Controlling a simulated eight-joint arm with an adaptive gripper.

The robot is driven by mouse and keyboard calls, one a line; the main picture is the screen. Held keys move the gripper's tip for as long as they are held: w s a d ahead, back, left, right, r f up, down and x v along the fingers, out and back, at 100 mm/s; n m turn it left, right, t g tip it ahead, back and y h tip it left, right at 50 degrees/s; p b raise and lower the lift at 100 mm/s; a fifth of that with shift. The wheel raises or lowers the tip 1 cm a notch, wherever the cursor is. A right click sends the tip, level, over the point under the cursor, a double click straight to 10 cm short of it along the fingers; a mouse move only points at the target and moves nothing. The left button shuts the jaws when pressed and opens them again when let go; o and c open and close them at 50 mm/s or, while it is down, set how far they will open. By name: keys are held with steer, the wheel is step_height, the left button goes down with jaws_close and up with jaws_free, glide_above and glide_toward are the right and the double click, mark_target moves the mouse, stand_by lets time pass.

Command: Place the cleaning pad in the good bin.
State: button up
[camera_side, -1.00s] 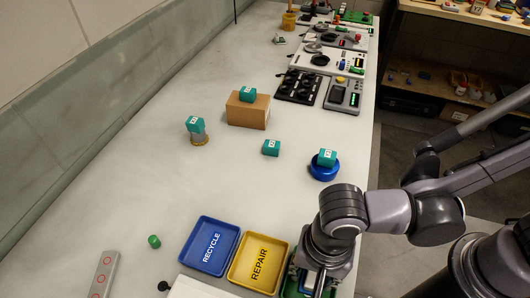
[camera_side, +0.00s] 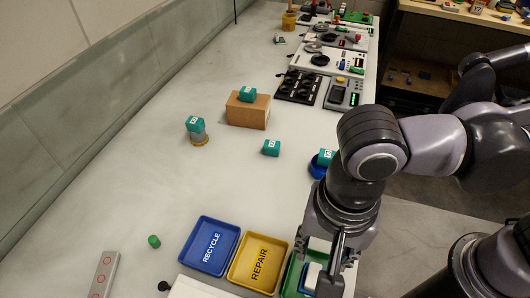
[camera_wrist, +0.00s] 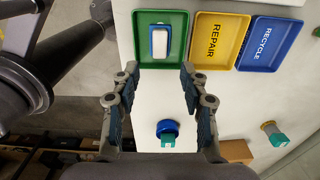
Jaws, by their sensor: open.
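The cleaning pad, a white block with a blue base, lies in the green bin; it shows in the wrist view (camera_wrist: 160,42) and partly in the side view (camera_side: 311,277). The green bin (camera_wrist: 142,17) is the end one in the row of bins, and also shows in the side view (camera_side: 290,278). I cannot read a label on it. My gripper (camera_wrist: 159,75) is open and empty, apart from the pad. In the side view my gripper (camera_side: 338,262) is above the right part of the green bin and hides some of it.
The yellow REPAIR bin (camera_side: 268,248) and blue RECYCLE bin (camera_side: 196,246) stand beside the green bin, both empty. Teal blocks sit on a blue round holder (camera_side: 317,171), a cardboard box (camera_side: 240,114), a small post (camera_side: 199,137) and the bench.

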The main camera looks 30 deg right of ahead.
steer(key=w+d+r+n+t+y, duration=0.2)
steer(key=w+d+n+t, duration=0.15)
steer(key=w+d, duration=0.95)
steer(key=d+f+n+t+h, duration=0.1)
steer(key=d+n, duration=0.4)
steer(key=d, duration=1.2)
steer(key=t+h, duration=0.1)
steer(key=t, duration=0.1)
steer(key=shift+w+d+f+t, duration=0.15)
steer(key=shift+w+t, duration=0.1)
steer(key=shift+t, duration=0.1)
steer(key=shift+n, duration=0.25)
